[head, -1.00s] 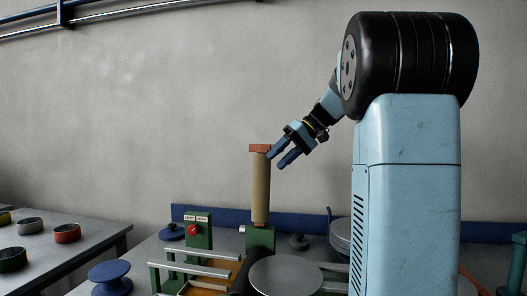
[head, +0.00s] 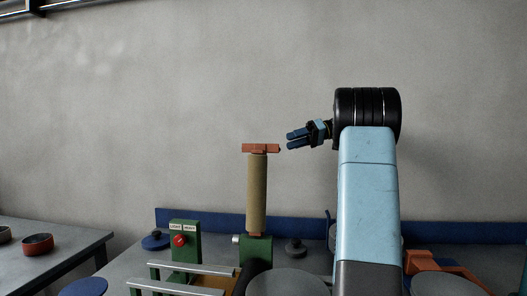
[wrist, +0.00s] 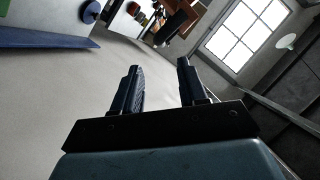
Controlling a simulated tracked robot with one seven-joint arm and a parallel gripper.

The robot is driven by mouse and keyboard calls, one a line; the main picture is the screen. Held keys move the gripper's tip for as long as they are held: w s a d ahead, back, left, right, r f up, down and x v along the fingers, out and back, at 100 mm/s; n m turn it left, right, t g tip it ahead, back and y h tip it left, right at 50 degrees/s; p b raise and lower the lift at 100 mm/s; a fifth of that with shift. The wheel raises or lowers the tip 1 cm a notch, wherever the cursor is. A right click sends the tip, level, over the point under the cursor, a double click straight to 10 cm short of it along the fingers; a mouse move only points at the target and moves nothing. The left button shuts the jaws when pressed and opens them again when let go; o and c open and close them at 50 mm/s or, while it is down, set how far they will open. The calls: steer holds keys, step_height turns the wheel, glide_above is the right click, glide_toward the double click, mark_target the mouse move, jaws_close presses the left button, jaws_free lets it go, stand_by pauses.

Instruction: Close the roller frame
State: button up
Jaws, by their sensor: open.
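A tan upright column (head: 257,195) with an orange crossbar (head: 261,148) on top rises from a green block (head: 257,250) at the back of the machine. Metal rails (head: 195,270) run beside it, low in the head view; I cannot tell exactly which parts form the roller frame. My gripper (head: 289,140) is open and empty. It points left, just right of the crossbar's right end and roughly level with it, apparently apart. In the wrist view my two fingers (wrist: 160,75) stand apart with nothing between them.
A green control box (head: 185,245) with a red button stands left of the column. A blue backboard (head: 290,224) runs along the wall. Round grey discs (head: 286,282) lie in front. A side table (head: 50,245) at left holds a red pot (head: 37,244).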

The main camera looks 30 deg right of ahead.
mark_target(265, 150)
steer(key=x, duration=1.1)
steer(key=shift+f, duration=0.1)
steer(key=shift+c, duration=0.4)
jaws_close()
